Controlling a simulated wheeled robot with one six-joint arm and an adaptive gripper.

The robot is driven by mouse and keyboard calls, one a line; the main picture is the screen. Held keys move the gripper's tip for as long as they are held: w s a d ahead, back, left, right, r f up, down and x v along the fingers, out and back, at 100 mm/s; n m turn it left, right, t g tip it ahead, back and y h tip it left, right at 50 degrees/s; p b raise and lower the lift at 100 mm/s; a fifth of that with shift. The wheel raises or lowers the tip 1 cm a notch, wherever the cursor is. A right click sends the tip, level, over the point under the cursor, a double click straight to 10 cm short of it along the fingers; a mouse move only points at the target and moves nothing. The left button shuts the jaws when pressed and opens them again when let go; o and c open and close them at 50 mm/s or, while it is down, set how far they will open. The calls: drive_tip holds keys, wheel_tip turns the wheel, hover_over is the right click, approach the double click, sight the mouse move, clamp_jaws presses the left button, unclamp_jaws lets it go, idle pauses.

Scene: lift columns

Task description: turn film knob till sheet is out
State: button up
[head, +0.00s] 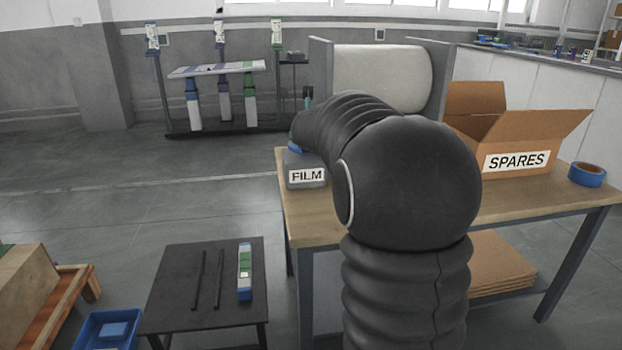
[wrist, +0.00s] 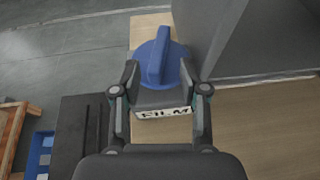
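The blue film knob (wrist: 160,62) shows in the wrist view as a round disc with a raised ridge, mounted on a grey box with a FILM label (wrist: 164,112). My gripper (wrist: 159,70) is open, its fingertips apart on either side of the ridge's near end; I cannot tell whether they touch the knob. In the head view my arm hides most of the knob and gripper; only a blue edge of the knob shows above the FILM box (head: 306,171). A white film roll (head: 382,78) sits between grey end plates behind my arm. No drawn-out sheet is visible.
The wooden bench (head: 520,195) also holds an open SPARES carton (head: 515,135) and blue tape (head: 587,174). A low black table (head: 180,300) with two rods and a column stands at front left, beside a blue bin (head: 105,330). Floor at left is open.

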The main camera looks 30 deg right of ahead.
drive_tip(key=s+a+m+g, duration=0.1)
drive_tip(key=s+a+m, duration=0.2)
drive_tip(key=s+m, duration=0.2)
drive_tip(key=s+a+m+g, duration=0.1)
drive_tip(key=s+a+m, duration=0.2)
drive_tip(key=s, duration=0.7)
drive_tip(key=s+a+m+g+p, duration=0.1)
drive_tip(key=s+a+m, duration=0.2)
drive_tip(key=s+m, duration=0.4)
drive_tip(key=shift+s+f+m, duration=0.2)
drive_tip(key=shift+f+m, duration=0.25)
drive_tip(key=shift+m, duration=0.05)
